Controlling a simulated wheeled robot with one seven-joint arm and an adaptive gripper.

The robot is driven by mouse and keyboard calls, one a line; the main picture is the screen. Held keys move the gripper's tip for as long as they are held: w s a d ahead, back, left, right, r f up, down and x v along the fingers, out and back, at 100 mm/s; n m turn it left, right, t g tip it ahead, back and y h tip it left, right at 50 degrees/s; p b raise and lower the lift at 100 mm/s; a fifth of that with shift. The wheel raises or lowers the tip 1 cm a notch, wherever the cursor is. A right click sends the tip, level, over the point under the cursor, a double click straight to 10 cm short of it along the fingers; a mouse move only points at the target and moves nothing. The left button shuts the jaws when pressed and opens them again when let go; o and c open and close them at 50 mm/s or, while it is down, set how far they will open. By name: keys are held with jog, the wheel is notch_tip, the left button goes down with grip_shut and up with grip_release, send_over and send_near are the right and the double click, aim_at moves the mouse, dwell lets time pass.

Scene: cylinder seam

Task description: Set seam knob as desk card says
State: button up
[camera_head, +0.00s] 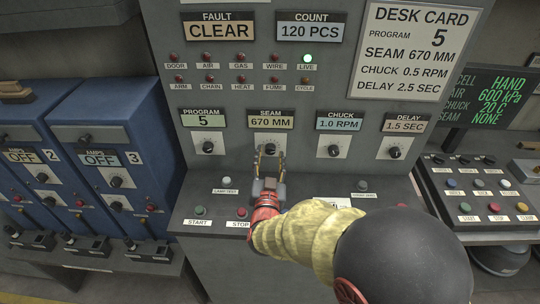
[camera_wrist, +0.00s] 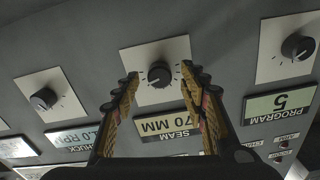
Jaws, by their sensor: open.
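The seam knob (camera_wrist: 159,74) is black on a white plate, between my open fingertips in the wrist view. I cannot tell whether the fingers touch it. My gripper (camera_head: 269,160) is open in front of this knob, which it largely covers in the head view. The seam display (camera_head: 271,120) above the knob reads 670 MM. The desk card (camera_head: 416,45) reads program 5, seam 670 MM, chuck 0.5 RPM, delay 2.5 SEC.
The program knob (camera_head: 208,147) is left of my gripper, its display showing 5. The chuck knob (camera_head: 333,150) and delay knob (camera_head: 395,152) are right, showing 1.0 RPM and 1.5 SEC. Start (camera_head: 200,211) and stop (camera_head: 241,212) buttons sit on the ledge below. The fault display reads CLEAR.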

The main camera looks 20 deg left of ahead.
jog(key=v, duration=1)
jog(key=shift+s, duration=0.4)
jog(key=w+d+r+g, duration=0.1)
jog(key=d+r+g, duration=0.55)
jog(key=d, duration=0.65)
jog(key=s+d+g+h, duration=0.4)
jog(key=s+d+g, duration=0.1)
jog(key=s+d, duration=1.4)
jog(key=shift+s+d+r+m, duration=0.4)
jog(key=shift+d, duration=0.7)
